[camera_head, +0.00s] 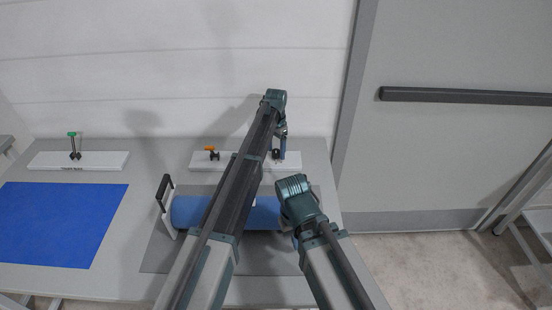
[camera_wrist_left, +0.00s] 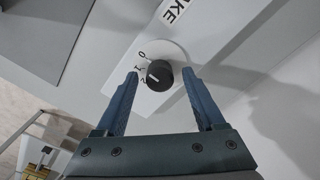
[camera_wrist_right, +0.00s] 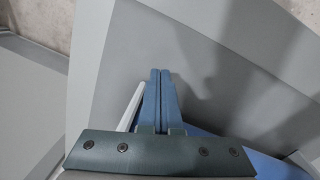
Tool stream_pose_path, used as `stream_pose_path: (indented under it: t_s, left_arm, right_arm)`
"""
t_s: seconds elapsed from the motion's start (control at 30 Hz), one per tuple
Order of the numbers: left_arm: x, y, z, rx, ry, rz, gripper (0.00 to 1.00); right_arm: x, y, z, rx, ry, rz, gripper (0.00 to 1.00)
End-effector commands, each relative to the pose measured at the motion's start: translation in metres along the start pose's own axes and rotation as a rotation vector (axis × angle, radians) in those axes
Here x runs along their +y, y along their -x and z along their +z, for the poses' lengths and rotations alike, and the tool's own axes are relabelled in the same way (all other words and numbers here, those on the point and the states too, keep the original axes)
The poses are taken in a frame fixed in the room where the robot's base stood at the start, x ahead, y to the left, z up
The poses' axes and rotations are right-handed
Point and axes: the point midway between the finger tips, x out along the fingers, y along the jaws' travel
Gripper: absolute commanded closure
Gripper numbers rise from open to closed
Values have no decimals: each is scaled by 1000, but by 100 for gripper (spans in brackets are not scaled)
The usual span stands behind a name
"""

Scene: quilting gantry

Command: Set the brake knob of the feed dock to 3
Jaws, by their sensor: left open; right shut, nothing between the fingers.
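The brake knob (camera_wrist_left: 158,75) is black and sits on a round white dial (camera_wrist_left: 172,50) with 0, 1 and 2 readable, on a plate lettered "KE". A pale mark on the knob points left, toward the 1 and 2; its exact setting is unclear. In the head view the knob (camera_head: 276,154) is at the right of the white plate (camera_head: 232,161). My left gripper (camera_wrist_left: 160,73) is open, one finger on each side of the knob; contact cannot be told. My right gripper (camera_wrist_right: 160,72) is shut and empty, low over the dock's right end.
A blue roll (camera_head: 258,214) with a black handle (camera_head: 163,190) lies below my arms. A green-topped clamp (camera_head: 73,142) and blue cloth (camera_head: 62,222) are at the left. A door (camera_head: 450,150) stands right.

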Motion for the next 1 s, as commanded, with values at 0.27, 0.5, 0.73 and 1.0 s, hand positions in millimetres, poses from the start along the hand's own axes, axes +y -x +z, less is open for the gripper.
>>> stream_pose_path:
  t_s: [0.27,0.5,0.73,1.0]
  left_arm:
    - [0,-8,0,0,0,0,29]
    - [0,-8,0,0,0,0,52]
    - [0,-8,0,0,0,0,94]
    - [0,-8,0,0,8,0,100]
  right_arm:
    - [-1,-8,0,0,0,0,100]
    - [-1,-8,0,0,0,0,100]
    - [-1,-8,0,0,0,0,100]
    - [-1,-8,0,0,0,0,100]
